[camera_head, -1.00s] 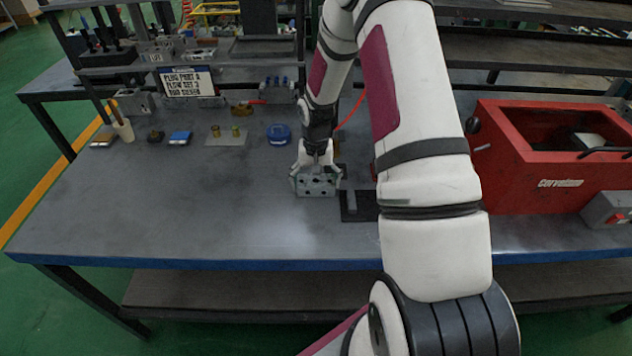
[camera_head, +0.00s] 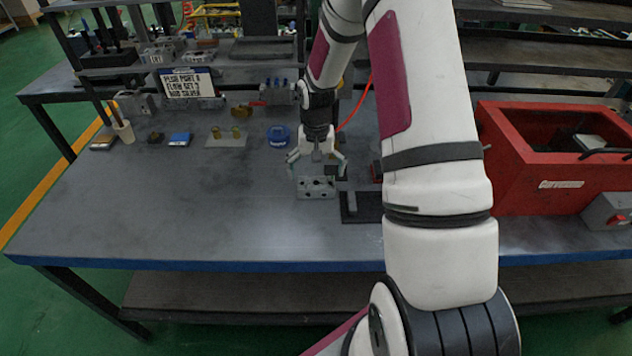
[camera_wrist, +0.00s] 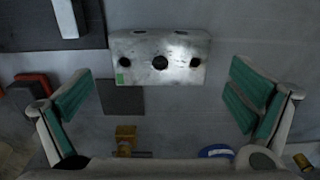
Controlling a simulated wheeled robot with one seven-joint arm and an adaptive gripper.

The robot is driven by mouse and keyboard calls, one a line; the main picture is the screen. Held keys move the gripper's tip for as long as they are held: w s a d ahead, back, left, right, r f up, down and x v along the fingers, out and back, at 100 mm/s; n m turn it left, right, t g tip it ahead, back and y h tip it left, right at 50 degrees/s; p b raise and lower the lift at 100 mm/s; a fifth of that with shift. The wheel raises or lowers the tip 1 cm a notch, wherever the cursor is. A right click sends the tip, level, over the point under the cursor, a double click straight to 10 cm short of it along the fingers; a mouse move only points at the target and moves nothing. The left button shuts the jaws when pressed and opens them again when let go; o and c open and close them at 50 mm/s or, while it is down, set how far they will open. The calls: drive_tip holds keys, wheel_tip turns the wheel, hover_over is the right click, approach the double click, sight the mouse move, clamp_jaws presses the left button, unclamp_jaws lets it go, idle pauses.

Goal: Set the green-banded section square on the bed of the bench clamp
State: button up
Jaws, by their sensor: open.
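A grey metal block (camera_head: 316,188) with dark round holes lies on the bench top. In the wrist view the block (camera_wrist: 182,62) shows a small green mark at its left end, so it looks like the green-banded section. My gripper (camera_head: 317,167) is open and empty just above the block; in the wrist view its fingers (camera_wrist: 160,96) are spread wide, with the block beyond them. A dark flat plate with a raised grey bar, seemingly the clamp bed (camera_head: 364,211), lies just right of the block. The plate also shows at the wrist view's upper left (camera_wrist: 25,30); my arm partly hides that area.
A red machine housing (camera_head: 550,172) stands at the right. A blue round part (camera_head: 278,136), a plate with brass fittings (camera_head: 226,141) and a sign (camera_head: 188,83) stand toward the back. A small dark square (camera_wrist: 122,97) lies near the block. The bench's left front is clear.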

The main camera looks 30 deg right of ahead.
drive_tip(key=s+a+r+n+t, duration=0.1)
drive_tip(key=s+a+r, duration=0.2)
drive_tip(key=r, duration=0.5)
drive_tip(key=s+a+r+n+h, duration=0.1)
drive_tip(key=s+a+r, duration=0.2)
drive_tip(key=r, duration=0.5)
drive_tip(key=s+a+r+n+t, duration=0.1)
drive_tip(key=s+a+r, duration=0.2)
drive_tip(key=r, duration=0.6)
drive_tip(key=s+a+r+n+t, duration=0.1)
drive_tip(key=s+a+r, duration=0.2)
drive_tip(key=s, duration=0.4)
drive_tip(key=s+a+r+n+t, duration=0.1)
drive_tip(key=s+a, duration=0.3)
drive_tip(key=s, duration=0.4)
drive_tip(key=shift+s+a+r+n+t+y, duration=0.3)
drive_tip(key=shift+a+r+n+t+y, duration=0.1)
drive_tip(key=shift+r+n, duration=0.45)
drive_tip(key=shift+s, duration=0.15)
drive_tip(key=c, duration=0.4)
drive_tip(key=shift+c, duration=1.4)
drive_tip(key=m+g+b, duration=0.5)
drive_tip(key=m+b, duration=0.1)
drive_tip(key=m, duration=1.9)
hover_over(316, 182)
wheel_tip(316, 182, down, 22)
wheel_tip(316, 182, down, 14)
drive_tip(key=shift+r+b, duration=0.2)
drive_tip(key=shift+b, duration=0.55)
